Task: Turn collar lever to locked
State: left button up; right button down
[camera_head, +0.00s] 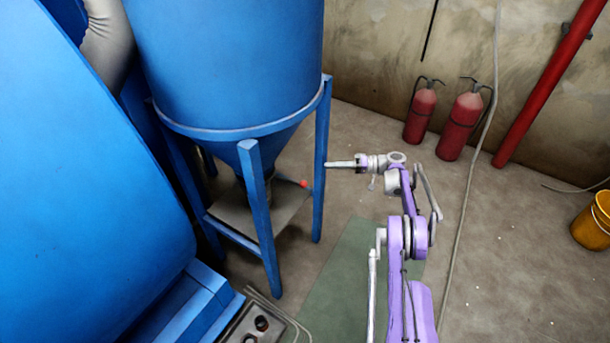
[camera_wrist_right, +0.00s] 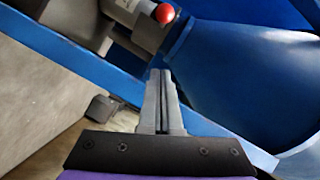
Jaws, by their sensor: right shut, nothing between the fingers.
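The collar lever shows by its red ball knob (camera_head: 303,183) under the blue hopper cone (camera_head: 262,150), between the stand's legs. In the right wrist view the red knob (camera_wrist_right: 164,13) is at the top, beside a grey cylindrical collar part (camera_wrist_right: 140,20). The collar itself is mostly hidden in the head view. My right gripper (camera_head: 330,164) is shut and empty, pointing left beside the stand's right leg. In the right wrist view its closed fingers (camera_wrist_right: 161,75) point up toward the knob, apart from it. I cannot tell the lever's exact setting. My left gripper is not in view.
A blue stand leg (camera_head: 322,160) is close to my right fingertips. Two red fire extinguishers (camera_head: 460,125) and a red pipe (camera_head: 550,85) are by the wall. A yellow bucket (camera_head: 592,225) stands right. A control box (camera_head: 250,325) is at front.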

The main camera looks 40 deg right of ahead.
jog(key=w+a+f, duration=0.3)
jog(key=w+a, duration=0.2)
jog(key=a, duration=0.5)
jog(key=shift+b, duration=0.35)
jog(key=shift+w, duration=0.15)
